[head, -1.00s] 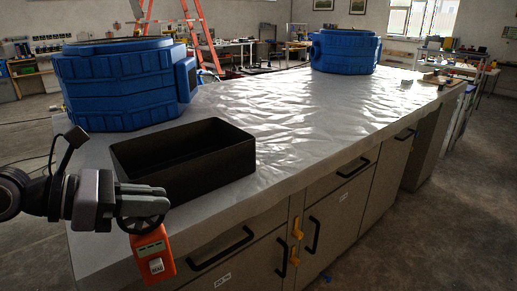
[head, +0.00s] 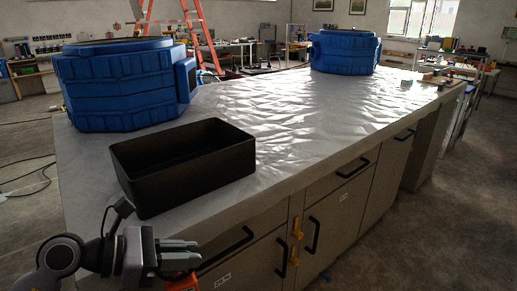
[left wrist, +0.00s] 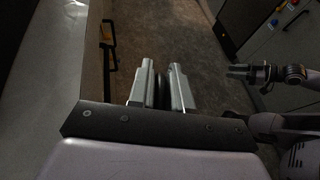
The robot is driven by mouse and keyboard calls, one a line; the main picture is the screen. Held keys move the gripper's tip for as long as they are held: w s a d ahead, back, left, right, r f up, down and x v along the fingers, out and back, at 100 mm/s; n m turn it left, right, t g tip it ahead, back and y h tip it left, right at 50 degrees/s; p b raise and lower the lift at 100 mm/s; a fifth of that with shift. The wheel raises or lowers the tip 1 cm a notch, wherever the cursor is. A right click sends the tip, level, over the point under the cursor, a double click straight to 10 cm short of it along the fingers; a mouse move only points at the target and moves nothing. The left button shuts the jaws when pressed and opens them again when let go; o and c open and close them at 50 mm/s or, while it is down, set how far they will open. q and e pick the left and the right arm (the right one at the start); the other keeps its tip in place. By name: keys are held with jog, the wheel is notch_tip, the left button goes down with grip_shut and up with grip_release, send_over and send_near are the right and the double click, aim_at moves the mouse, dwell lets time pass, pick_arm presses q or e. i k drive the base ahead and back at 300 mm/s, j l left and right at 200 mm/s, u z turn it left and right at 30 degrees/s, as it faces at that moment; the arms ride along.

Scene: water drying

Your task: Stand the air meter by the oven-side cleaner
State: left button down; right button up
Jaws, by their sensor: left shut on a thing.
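My left gripper (head: 196,258) is low at the left, in front of the counter's front edge and below its top. It is shut on the orange air meter (head: 183,285), of which only a bit shows at the bottom edge of the head view. In the left wrist view my left gripper (left wrist: 160,84) has a thin dark rounded part between its fingers. Two big blue ribbed units, perhaps the cleaners, stand on the counter: one near left (head: 120,88), one far (head: 345,52). No oven is identifiable. My right gripper (left wrist: 240,72) shows at right in the left wrist view; its opening is unclear.
An empty black open bin (head: 185,170) stands on the near left part of the counter (head: 290,125), close to the left gripper. The middle of the counter is clear. Small items (head: 435,78) lie at its far right end. Drawer handles (head: 227,250) stick out in front.

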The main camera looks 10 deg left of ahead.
aim_at(295, 135)
jog(key=i+l+z, duration=0.25)
jog(key=l+z, duration=0.15)
jog(key=i+l+z, duration=0.35)
jog(key=l, duration=0.1)
